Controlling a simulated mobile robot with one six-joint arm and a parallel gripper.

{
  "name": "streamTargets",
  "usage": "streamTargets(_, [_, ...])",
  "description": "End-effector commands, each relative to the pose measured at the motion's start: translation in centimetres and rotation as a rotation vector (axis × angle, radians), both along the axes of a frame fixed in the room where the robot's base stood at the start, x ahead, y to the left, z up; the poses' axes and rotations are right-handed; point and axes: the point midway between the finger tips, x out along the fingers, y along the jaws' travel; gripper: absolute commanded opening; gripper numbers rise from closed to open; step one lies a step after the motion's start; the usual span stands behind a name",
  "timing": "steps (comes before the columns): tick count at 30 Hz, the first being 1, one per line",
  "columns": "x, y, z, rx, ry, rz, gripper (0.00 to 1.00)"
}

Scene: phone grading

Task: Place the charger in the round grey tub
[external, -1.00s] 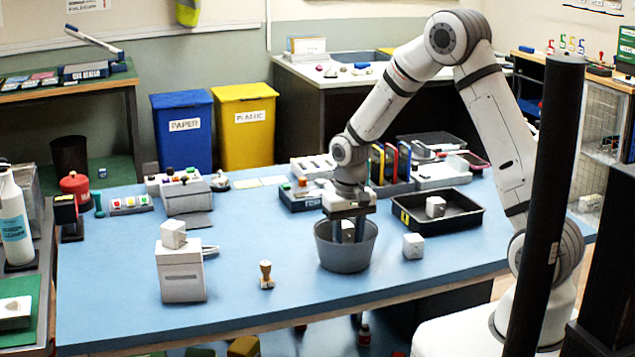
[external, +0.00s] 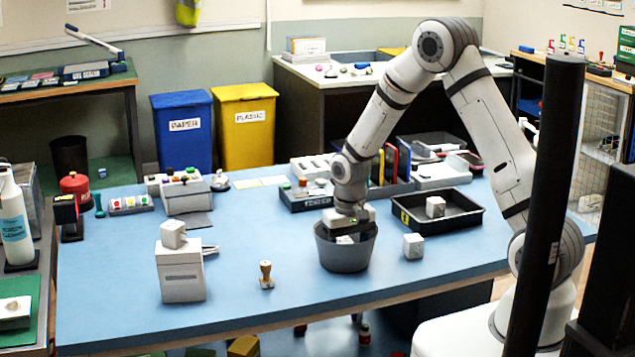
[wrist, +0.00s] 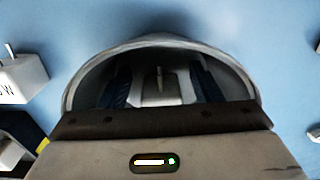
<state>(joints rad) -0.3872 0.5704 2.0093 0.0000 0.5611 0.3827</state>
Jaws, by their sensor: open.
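The round grey tub (external: 345,257) stands on the blue table in the external view. Its curved rim also shows in the wrist view (wrist: 165,42). My gripper (wrist: 160,82) points down inside the tub, with its two dark fingers spread apart. A pale block with a thin prong, which looks like the charger (wrist: 160,94), lies inside the tub between the fingers. The fingers stand apart from it on both sides. In the external view the tub wall and the gripper body hide most of the block.
A white cube (external: 413,246) stands on the table right of the tub. Another cube (external: 435,206) sits in a black tray (external: 462,218). A third cube (external: 173,234) sits on a white box (external: 181,272). A wooden stamp (external: 266,275) stands left of the tub. The front table strip is clear.

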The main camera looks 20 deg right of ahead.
Motion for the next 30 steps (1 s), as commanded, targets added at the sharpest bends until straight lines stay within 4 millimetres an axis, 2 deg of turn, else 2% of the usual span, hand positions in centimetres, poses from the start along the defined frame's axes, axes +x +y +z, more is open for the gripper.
streamTargets(5, [0.0, 0.0, 0.1, 0.0, 0.0, 0.0, 0.58])
streamTargets(9, [0.1, 0.0, 0.9, 0.001, -0.002, 0.0, 0.58])
streamTargets(11, [0.1, 0.0, 1.9, 0.002, -0.004, 0.0, 0.58])
streamTargets(21, [0.1, 0.0, 9.0, 0.001, -0.004, 0.0, 0.58])
streamTargets(25, [0.1, 0.0, 11.0, 0.001, -0.003, 0.0, 0.58])
streamTargets(30, [0.0, 0.0, 12.2, 0.0, 0.0, 0.0, 0.58])
